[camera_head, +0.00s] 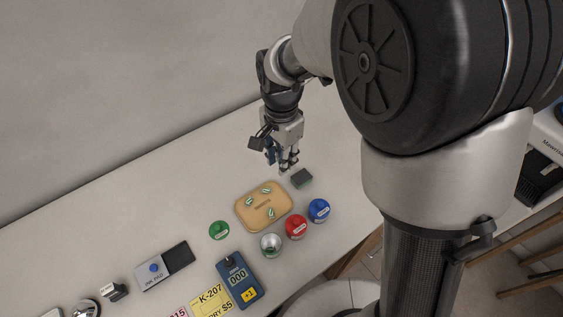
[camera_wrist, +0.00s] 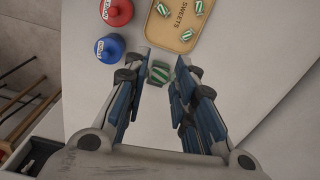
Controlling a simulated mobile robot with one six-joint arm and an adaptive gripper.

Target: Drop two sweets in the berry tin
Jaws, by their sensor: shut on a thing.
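My gripper (camera_wrist: 167,68) is shut on a green-and-white striped sweet (camera_wrist: 160,73), held between its fingertips. In the head view my gripper (camera_head: 289,168) is above the counter, beyond the right end of the sweets tray (camera_head: 245,213). Three striped sweets (camera_head: 266,190) lie on the tray, which also shows in the wrist view (camera_wrist: 168,38).
A green lid (camera_head: 219,230) lies left of the open tin. A blue counter device (camera_head: 239,281), yellow card (camera_head: 211,301) and ink pad (camera_head: 162,267) are at the front left. The back of the counter is clear.

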